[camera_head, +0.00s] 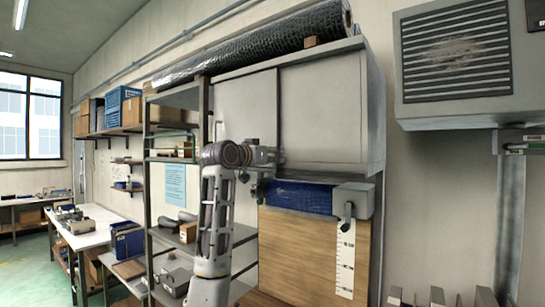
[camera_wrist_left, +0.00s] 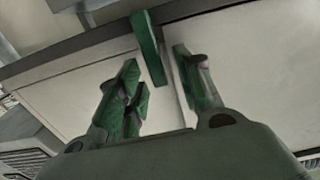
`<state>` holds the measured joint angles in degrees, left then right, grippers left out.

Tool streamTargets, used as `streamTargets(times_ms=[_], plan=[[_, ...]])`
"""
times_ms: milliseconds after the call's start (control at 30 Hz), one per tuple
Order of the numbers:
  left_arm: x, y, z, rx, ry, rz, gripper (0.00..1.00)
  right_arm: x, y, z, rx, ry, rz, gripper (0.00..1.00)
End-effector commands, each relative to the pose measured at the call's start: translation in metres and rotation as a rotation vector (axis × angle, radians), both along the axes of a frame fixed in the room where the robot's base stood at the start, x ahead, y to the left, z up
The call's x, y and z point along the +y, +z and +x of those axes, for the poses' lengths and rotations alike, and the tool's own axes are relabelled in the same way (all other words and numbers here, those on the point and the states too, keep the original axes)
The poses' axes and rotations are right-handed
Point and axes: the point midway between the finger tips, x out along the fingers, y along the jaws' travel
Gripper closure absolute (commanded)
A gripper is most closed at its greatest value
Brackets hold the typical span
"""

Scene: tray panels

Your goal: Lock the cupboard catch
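The grey cupboard (camera_head: 318,110) with two flat doors is high on the wall in the head view. My left gripper (camera_head: 274,158) is at the lower part of its front, near the line between the doors. In the left wrist view the gripper (camera_wrist_left: 157,62) is open. A narrow green bar, seemingly the catch (camera_wrist_left: 148,45), stands out near the cupboard's dark edge, between the lines of the two fingertips. A gap shows on each side, and I cannot tell whether a finger touches it. In the head view my gripper hides the catch. My right gripper is in neither view.
A dark roll (camera_head: 262,45) lies on top of the cupboard. A metal shelf rack (camera_head: 150,190) stands left, and a vented grey box (camera_head: 457,60) hangs right.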

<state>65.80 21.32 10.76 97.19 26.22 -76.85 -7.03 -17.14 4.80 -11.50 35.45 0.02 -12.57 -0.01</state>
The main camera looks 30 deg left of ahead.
Motion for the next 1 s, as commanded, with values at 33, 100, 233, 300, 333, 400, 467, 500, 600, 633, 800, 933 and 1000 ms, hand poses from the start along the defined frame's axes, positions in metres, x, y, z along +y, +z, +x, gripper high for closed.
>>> streamTargets(times_ms=[33, 100, 233, 300, 333, 400, 467, 500, 600, 633, 800, 933, 1000], plan=[[0.0, 0.0, -0.001, 0.0, 0.0, 0.0, 0.64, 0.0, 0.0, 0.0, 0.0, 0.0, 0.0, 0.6], [0.0, 0.0, -0.002, 0.0, 0.0, 0.0, 0.64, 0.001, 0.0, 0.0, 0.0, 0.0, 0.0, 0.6], [0.001, 0.0, -0.008, -0.001, 0.001, 0.0, 0.64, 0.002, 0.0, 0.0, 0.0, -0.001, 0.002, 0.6], [0.001, 0.0, -0.013, -0.001, 0.001, 0.001, 0.64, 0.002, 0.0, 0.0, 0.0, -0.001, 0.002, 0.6], [0.001, 0.0, -0.015, -0.001, 0.001, 0.001, 0.64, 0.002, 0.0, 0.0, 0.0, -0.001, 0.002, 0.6], [0.001, 0.0, -0.022, -0.001, 0.001, 0.002, 0.64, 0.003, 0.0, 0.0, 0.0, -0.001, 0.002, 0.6], [0.001, 0.0, -0.028, 0.0, 0.001, 0.002, 0.64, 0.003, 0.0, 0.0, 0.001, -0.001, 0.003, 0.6], [0.001, 0.0, -0.033, -0.002, 0.001, 0.002, 0.64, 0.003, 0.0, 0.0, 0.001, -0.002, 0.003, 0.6], [0.002, 0.001, -0.046, -0.002, 0.001, 0.0, 0.64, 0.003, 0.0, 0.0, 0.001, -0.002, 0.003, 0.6], [0.003, 0.0, -0.05, -0.002, 0.002, 0.0, 0.64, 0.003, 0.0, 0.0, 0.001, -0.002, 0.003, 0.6], [0.003, 0.0, -0.072, -0.001, 0.001, 0.001, 0.64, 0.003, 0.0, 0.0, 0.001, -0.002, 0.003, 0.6], [0.004, 0.0, -0.089, 0.0, 0.002, 0.001, 0.64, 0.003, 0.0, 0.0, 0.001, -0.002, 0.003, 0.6], [0.004, 0.0, -0.098, -0.001, 0.001, 0.001, 0.64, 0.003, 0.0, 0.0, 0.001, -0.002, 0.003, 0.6]])
